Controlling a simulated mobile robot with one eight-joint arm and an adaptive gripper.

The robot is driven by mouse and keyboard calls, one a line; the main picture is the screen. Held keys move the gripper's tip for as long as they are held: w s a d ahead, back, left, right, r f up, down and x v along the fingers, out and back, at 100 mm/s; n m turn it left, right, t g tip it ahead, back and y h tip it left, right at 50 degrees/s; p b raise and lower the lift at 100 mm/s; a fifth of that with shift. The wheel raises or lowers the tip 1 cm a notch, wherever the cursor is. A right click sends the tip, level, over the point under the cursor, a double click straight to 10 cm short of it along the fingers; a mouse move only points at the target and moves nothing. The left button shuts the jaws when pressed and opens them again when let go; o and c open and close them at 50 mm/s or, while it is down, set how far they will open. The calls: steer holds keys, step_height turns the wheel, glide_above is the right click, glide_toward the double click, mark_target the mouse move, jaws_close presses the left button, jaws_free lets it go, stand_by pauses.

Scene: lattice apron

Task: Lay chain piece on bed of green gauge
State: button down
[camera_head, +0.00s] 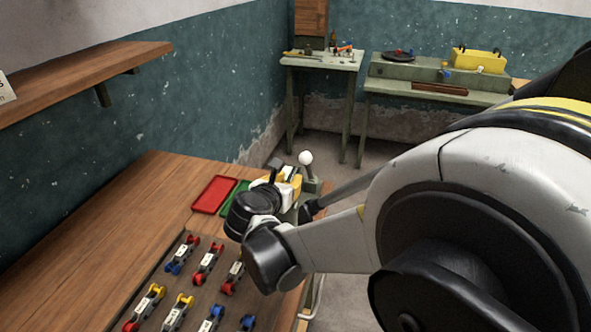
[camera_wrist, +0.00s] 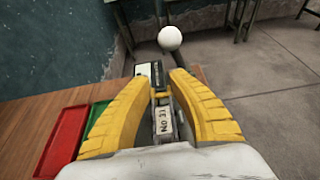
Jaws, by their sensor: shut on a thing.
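My gripper (camera_wrist: 165,88) has yellow fingers and is shut on a chain piece (camera_wrist: 164,124), a narrow grey link with a pale number label, seen between the fingers in the wrist view. The green gauge (camera_wrist: 143,76) stands just beyond the fingertips, with a lever ending in a white ball (camera_wrist: 170,38). In the head view my gripper (camera_head: 287,181) is beside the gauge (camera_head: 314,187) at the far right corner of the bench. The fingers hide most of the gauge's bed, and I cannot tell whether the piece touches it.
A red tray (camera_head: 214,195) and a green tray (camera_head: 229,209) lie on the wooden bench left of my gripper. Several chain pieces with red, blue or yellow ends (camera_head: 183,255) lie nearer on the bench. A shelf (camera_head: 80,72) is on the left wall. Side tables stand at the back.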

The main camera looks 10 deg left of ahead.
steer(key=shift+s+f+b, duration=0.2)
steer(key=shift+f+b, duration=0.45)
steer(key=shift+f, duration=0.1)
steer(key=shift+f+b, duration=1.4)
steer(key=shift+f, duration=0.5)
steer(key=c, duration=1.2)
jaws_free()
